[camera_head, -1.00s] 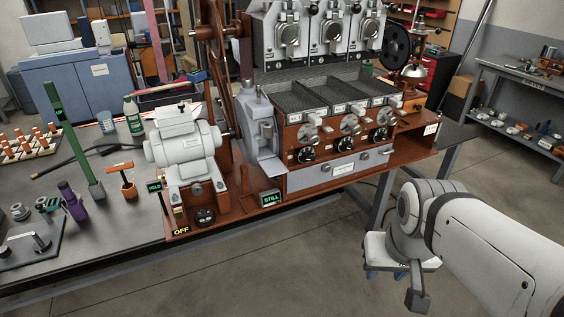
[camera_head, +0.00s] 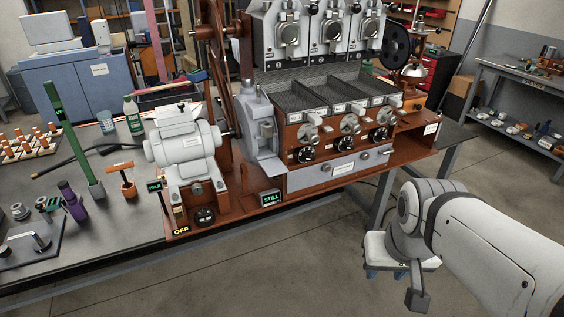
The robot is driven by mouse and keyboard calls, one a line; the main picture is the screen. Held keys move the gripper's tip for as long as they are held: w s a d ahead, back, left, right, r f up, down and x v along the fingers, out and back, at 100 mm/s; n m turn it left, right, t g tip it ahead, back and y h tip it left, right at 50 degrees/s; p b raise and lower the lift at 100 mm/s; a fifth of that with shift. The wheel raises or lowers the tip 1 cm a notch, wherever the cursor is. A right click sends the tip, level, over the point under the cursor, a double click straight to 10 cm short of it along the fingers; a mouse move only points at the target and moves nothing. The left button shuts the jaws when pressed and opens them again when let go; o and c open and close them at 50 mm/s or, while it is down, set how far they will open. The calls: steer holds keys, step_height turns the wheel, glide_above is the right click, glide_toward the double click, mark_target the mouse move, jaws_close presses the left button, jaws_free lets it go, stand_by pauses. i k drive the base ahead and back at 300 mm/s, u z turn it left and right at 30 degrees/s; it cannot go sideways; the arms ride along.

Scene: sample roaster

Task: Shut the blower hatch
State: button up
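The sample roaster (camera_head: 293,190) stands on the bench, with a grey-white motor (camera_head: 185,150) at its left. Right of the motor is an upright grey housing (camera_head: 255,115) with a pale sloping plate (camera_head: 266,168) at its foot. No part is labelled as the blower hatch, and I cannot tell whether this plate is it or how far it stands open. My gripper (camera_head: 386,272) hangs at the lower right, over the floor and in front of the bench, apart from the roaster. Its fingertips are small and partly hidden by the wrist.
Signs read OFF (camera_head: 181,231) and STILL (camera_head: 270,198). A purple bottle (camera_head: 72,202), a green upright tool (camera_head: 75,150) and an orange-handled tool (camera_head: 127,182) stand on the bench at left. A grey shelf unit (camera_head: 520,85) is at right. The floor in front is clear.

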mark_target(274, 167)
steer(key=u, duration=1.5)
steer(key=i, duration=0.5)
steer(key=z, duration=0.55)
